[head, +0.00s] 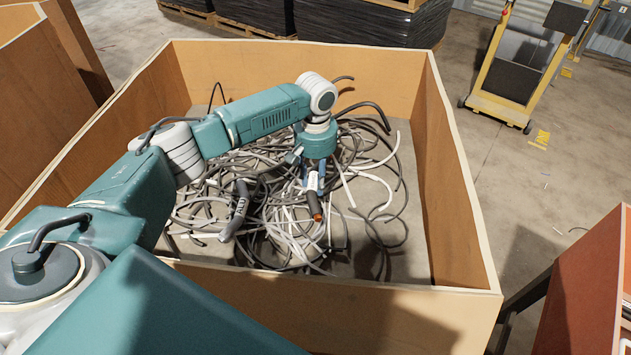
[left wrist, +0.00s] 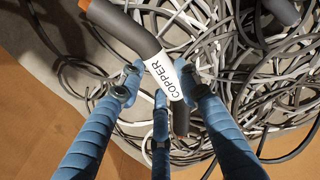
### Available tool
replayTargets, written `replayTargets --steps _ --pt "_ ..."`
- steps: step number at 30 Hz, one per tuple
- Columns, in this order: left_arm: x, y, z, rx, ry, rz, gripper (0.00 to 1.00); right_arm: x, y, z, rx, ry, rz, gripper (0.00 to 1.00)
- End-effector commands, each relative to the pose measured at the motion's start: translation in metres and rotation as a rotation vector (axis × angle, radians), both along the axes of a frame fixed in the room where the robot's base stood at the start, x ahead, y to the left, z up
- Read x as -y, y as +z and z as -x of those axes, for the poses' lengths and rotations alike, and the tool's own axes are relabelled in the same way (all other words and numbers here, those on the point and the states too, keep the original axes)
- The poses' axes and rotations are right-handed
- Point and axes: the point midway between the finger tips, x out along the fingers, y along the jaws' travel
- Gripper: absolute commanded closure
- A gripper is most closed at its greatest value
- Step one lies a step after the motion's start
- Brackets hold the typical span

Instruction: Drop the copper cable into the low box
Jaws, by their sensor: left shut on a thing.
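The copper cable (left wrist: 120,28) is a short, thick dark grey piece with an orange end and a white label reading COPPER. In the head view the copper cable (head: 314,204) hangs tilted at my left gripper, its orange end low. My left gripper (head: 313,184) is shut on it, with blue fingers around the label in the left wrist view (left wrist: 160,92). It is inside the walls of a large open wooden box (head: 449,170), above a tangle of cables. I cannot tell whether the cable touches the tangle. My right gripper is out of view.
Thin grey and white cables (head: 381,160) cover much of the wooden box's floor. Another thick, labelled grey cable (head: 238,208) lies left of my gripper. An orange-red container (head: 590,285) stands at the right edge. A yellow cart (head: 508,75) stands behind on open floor.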

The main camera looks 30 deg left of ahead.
Motion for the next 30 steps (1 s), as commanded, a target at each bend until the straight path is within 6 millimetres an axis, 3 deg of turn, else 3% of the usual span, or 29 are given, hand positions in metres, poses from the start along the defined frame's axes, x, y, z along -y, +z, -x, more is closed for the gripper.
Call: replayTargets --steps 4,27,28,30 --pt "0.0 -0.011 -0.001 0.002 0.0 0.0 1.0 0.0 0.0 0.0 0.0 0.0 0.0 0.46" --pt "0.0 -0.023 -0.001 0.003 0.0 0.001 1.0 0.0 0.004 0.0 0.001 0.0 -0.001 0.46" --pt "0.0 -0.024 0.0 0.001 0.0 0.0 0.61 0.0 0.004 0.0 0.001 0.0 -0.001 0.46" --pt "0.0 -0.024 0.0 0.001 0.0 0.0 0.48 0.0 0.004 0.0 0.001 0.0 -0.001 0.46"
